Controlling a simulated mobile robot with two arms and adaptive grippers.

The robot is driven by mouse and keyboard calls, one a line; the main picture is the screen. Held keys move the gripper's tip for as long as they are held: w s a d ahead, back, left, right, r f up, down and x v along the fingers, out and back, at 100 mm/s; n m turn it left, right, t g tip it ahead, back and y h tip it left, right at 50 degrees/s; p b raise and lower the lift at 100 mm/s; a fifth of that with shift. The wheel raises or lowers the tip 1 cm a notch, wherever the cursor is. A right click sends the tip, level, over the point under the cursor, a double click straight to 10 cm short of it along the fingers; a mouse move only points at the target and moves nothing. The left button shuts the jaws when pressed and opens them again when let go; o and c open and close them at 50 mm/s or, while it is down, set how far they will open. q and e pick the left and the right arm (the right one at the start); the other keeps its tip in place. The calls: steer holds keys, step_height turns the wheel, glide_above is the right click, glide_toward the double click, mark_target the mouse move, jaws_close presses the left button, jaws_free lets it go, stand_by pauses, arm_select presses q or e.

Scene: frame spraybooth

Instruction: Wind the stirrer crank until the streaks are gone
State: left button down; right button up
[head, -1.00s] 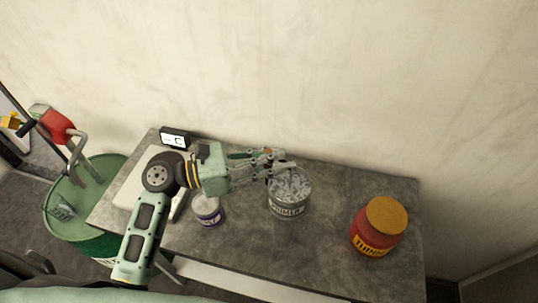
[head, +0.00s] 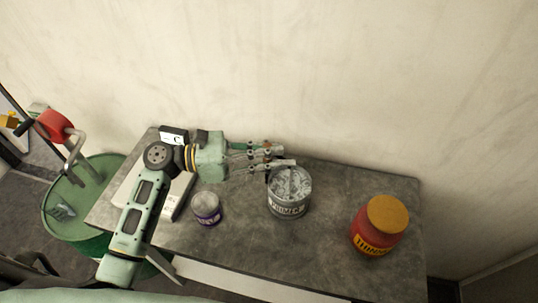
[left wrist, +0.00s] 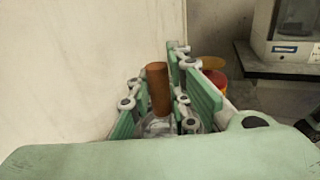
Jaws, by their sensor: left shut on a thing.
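The primer tin (head: 289,205) stands on the grey bench in the head view. Its open top shows grey paint with pale streaks (head: 291,183). My left gripper (head: 280,157) is at the tin's back left rim, above the bench. In the left wrist view a brown upright crank handle (left wrist: 158,88) stands between the fingers of my left gripper (left wrist: 160,100), which are shut on it. Part of the tin's top (left wrist: 155,127) shows below the handle. The crank's lower part is largely hidden by the fingers. My right gripper is in neither view.
A red thinner jar (head: 376,231) with a yellow lid stands right of the tin. A small purple-labelled tin (head: 207,212) stands left, below my arm. A small display (head: 173,136) stands at the back left. A green drum (head: 65,228) is beside the bench (head: 330,240).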

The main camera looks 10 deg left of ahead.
arm_select(q)
steer(key=w+m+g, duration=0.1)
steer(key=g, duration=0.1)
steer(key=w+m+g+b, duration=0.1)
steer(key=g, duration=0.1)
steer(key=shift+a+r+m+h, duration=0.2)
steer(key=shift+m+h, duration=0.1)
steer(key=shift+h, duration=0.1)
steer(key=c, duration=1.9)
jaws_free()
steer(key=shift+c, duration=0.2)
steer(key=shift+o, duration=1.4)
steer(key=shift+f, duration=0.15)
steer(key=shift+s, duration=0.1)
